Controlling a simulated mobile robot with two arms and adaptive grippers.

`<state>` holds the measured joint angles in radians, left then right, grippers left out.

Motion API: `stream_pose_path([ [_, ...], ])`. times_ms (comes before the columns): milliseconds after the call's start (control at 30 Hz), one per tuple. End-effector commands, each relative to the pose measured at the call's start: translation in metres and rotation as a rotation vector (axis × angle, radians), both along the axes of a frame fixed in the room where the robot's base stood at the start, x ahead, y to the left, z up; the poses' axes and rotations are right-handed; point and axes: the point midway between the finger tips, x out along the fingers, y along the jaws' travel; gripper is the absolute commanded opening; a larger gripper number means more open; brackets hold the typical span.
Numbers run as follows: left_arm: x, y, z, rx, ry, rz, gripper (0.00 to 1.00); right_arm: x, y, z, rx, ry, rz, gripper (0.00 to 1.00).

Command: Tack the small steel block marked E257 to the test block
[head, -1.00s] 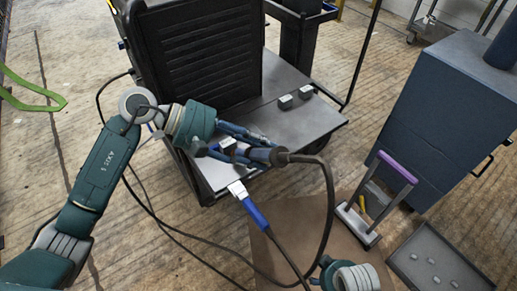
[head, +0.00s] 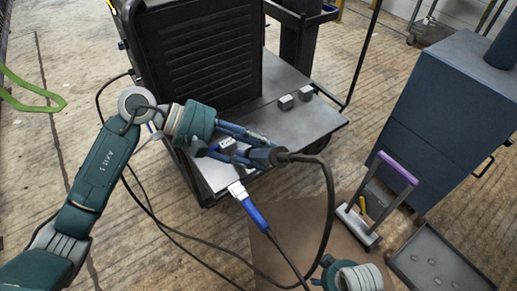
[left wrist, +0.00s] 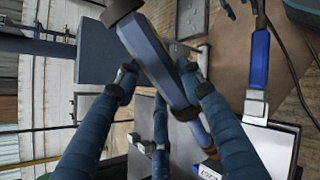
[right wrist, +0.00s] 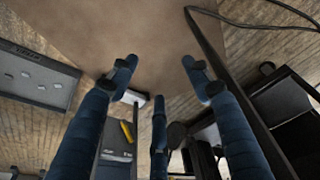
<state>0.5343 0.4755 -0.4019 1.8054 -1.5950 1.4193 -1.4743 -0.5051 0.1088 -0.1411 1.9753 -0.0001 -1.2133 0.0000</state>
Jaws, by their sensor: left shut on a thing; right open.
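My left gripper (head: 262,148) is shut on a dark blue torch (left wrist: 158,58) with a thick black cable, above the cart top. In the left wrist view the torch's orange-brown tip end points down toward a small pale block with dark lettering (left wrist: 209,172); its marking is only partly readable. That block also shows in the head view (head: 227,142), beside the fingers. A light metal plate (head: 216,176), apparently the test block, lies under the gripper. A blue-handled clamp (head: 254,214) meets its front edge. Whether tip and block touch cannot be told. My right gripper (right wrist: 155,78) is open and empty.
Two small steel blocks (head: 295,97) stand farther back on the cart top (head: 300,125). A tray (head: 408,268) with several small pieces lies at lower right, near a purple-handled carrier (head: 397,167) and a blue cabinet (head: 445,115). Cables hang in front of the cart.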

Motion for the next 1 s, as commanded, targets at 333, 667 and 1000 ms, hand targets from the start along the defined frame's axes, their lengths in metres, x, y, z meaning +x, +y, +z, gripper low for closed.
stream_pose_path([
  [333,0.002,0.000,0.000,-0.003,-0.002,0.000,0.03,0.000,0.001,0.011,0.001,-0.006,0.000,0.49],
  [667,0.003,0.001,-0.001,-0.003,-0.002,0.000,0.03,0.003,-0.001,0.022,0.000,-0.014,-0.002,0.49],
  [1000,0.004,0.002,-0.003,-0.003,-0.002,0.000,0.03,0.005,-0.001,0.032,0.001,-0.022,-0.003,0.49],
])
